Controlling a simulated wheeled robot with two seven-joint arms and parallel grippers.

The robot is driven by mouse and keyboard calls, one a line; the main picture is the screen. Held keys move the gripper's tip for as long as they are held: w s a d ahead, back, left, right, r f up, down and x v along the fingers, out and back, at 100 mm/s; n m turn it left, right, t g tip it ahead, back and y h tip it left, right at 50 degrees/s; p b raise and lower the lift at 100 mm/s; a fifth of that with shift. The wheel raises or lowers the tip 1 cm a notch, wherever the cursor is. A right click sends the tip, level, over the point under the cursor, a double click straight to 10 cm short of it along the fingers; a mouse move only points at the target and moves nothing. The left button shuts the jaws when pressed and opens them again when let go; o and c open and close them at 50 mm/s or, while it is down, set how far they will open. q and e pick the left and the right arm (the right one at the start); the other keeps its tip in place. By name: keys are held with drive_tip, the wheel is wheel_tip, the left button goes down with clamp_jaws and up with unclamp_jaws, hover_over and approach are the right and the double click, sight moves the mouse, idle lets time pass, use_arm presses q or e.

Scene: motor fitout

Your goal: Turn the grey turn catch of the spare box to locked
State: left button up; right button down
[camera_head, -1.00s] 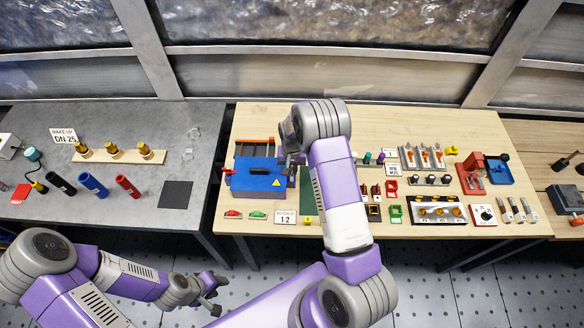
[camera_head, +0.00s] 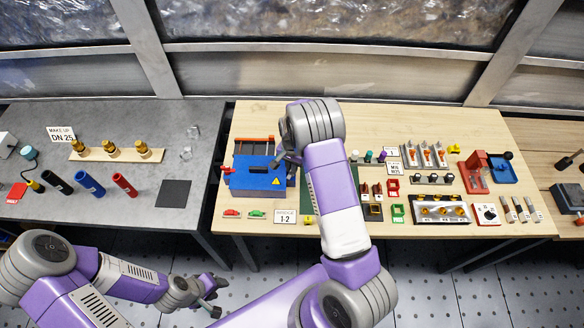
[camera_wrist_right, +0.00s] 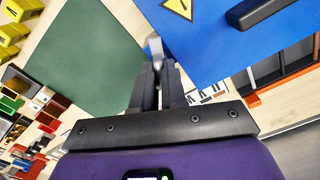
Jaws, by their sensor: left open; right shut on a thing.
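The spare box appears to be the blue box (camera_head: 255,178) with a yellow warning triangle, at the left of the wooden table. Its blue top and black handle also show in the right wrist view (camera_wrist_right: 225,50). My right gripper (camera_head: 281,160) is at the box's right edge. In the right wrist view its fingers (camera_wrist_right: 158,85) are shut on a small grey piece (camera_wrist_right: 154,47), which looks like the turn catch, beside the blue edge. The fingers hide part of it, and I cannot tell its exact angle. My left gripper (camera_head: 213,284) is open and empty, low in front of the tables.
A dark green mat (camera_wrist_right: 85,45) lies beside the box. Red and green small parts (camera_head: 232,213) and a label card (camera_head: 285,217) lie in front of it. Several fittings and trays fill the table to the right. A grey table (camera_head: 110,210) stands at the left.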

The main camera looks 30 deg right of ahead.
drive_tip(key=m, duration=0.5)
drive_tip(key=shift+m, duration=0.4)
drive_tip(key=m, duration=0.3)
drive_tip(key=shift+m+p, duration=0.35)
drive_tip(key=shift+m, duration=1.55)
drive_tip(key=c, duration=1.2)
unclamp_jaws()
drive_tip(key=shift+r, duration=0.1)
